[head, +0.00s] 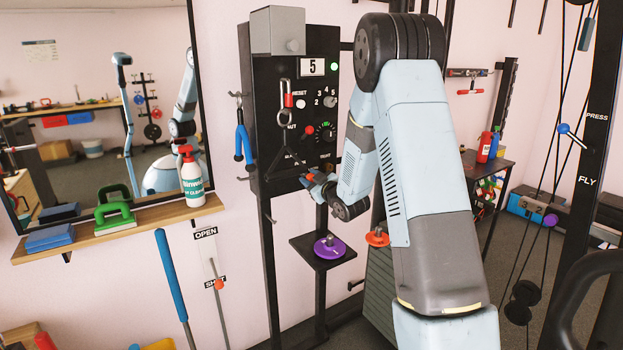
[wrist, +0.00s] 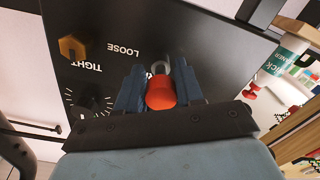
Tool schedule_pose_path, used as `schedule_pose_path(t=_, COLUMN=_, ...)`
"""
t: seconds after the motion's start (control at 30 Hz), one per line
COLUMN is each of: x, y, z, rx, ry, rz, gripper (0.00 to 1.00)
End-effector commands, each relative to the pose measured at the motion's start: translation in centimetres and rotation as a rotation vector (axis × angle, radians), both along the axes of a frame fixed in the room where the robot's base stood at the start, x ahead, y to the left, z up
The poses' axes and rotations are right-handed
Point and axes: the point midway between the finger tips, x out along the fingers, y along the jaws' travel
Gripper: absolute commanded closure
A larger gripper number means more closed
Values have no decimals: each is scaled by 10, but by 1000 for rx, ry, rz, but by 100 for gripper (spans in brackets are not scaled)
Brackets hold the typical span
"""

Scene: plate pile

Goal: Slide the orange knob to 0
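In the wrist view an orange-red knob (wrist: 160,93) sits between the two dark blue fingers of my gripper (wrist: 161,88). The fingers lie along both its sides with no clear gap. A grey ring shows just beyond it. In the head view my gripper (head: 316,184) is at the lower edge of the black panel (head: 265,150), and the knob between its fingers is hard to make out there. No 0 mark is readable in either view.
A purple disc (head: 329,247) lies on a small shelf below. A blue-handled tool (head: 243,143) hangs left.

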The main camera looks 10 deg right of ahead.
Motion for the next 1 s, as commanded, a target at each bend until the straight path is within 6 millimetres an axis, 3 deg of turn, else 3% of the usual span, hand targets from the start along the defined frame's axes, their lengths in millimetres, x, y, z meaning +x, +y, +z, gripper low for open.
schedule_pose_path(t=0.2, x=1, y=0, z=1, rx=1, ry=-2, rz=1, gripper=43)
schedule_pose_path(t=0.57, x=-5, y=-2, z=1, rx=1, ry=-2, rz=0, gripper=43)
schedule_pose_path(t=1.0, x=-79, y=-26, z=0, rx=1, ry=-1, rz=0, gripper=43)
